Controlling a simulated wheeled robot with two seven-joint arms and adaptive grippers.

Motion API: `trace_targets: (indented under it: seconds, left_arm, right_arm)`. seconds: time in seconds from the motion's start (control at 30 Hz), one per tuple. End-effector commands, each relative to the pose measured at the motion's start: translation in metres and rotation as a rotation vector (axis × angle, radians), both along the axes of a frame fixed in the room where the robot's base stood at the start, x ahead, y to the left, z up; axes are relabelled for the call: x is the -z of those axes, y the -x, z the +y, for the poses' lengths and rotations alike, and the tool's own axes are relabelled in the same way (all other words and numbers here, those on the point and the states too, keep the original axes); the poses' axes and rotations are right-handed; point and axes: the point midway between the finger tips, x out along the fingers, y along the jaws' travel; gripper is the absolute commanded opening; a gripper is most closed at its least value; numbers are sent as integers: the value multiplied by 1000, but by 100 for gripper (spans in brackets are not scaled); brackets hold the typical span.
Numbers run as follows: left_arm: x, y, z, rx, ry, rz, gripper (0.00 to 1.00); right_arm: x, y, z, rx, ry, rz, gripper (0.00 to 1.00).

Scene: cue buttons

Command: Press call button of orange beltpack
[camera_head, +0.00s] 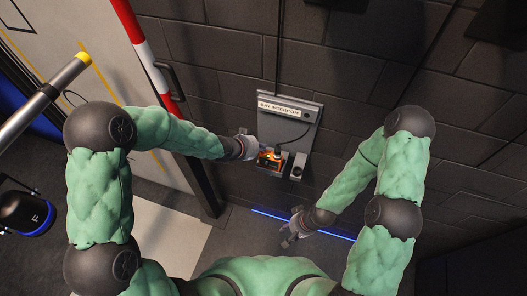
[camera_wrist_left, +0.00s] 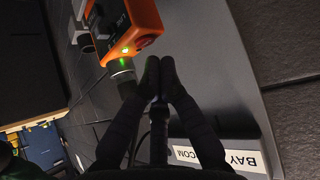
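The orange beltpack (camera_head: 269,159) hangs on a grey wall panel (camera_head: 304,111) labelled "BAY INTERCOM". In the left wrist view the beltpack (camera_wrist_left: 137,22) is at the top, with a lit green light on its end face and a dark cable connector below it. My left gripper (camera_head: 251,146) is at the beltpack's upper left in the head view. In the left wrist view its fingertips (camera_wrist_left: 160,62) are together with nothing between them, just beside the beltpack's lit end; I cannot tell whether they touch it. My right gripper (camera_head: 288,238) hangs low, away from the panel, with its fingers apart.
A small grey box (camera_head: 298,167) sits right of the beltpack on the panel. A black cable (camera_head: 291,141) loops across the panel. A red and white post (camera_head: 150,60) stands to the left. A blue light strip (camera_head: 330,234) runs along the floor edge.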

Motion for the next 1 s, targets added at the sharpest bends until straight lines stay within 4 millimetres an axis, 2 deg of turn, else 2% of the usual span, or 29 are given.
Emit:
trace_targets:
  seconds: [0.4,1.0]
  left_arm:
    - [9,0,0,0,0,0,0]
    - [11,0,0,0,0,0,0]
  right_arm:
    - [7,0,0,0,0,0,40]
    - [8,0,0,0,0,0,40]
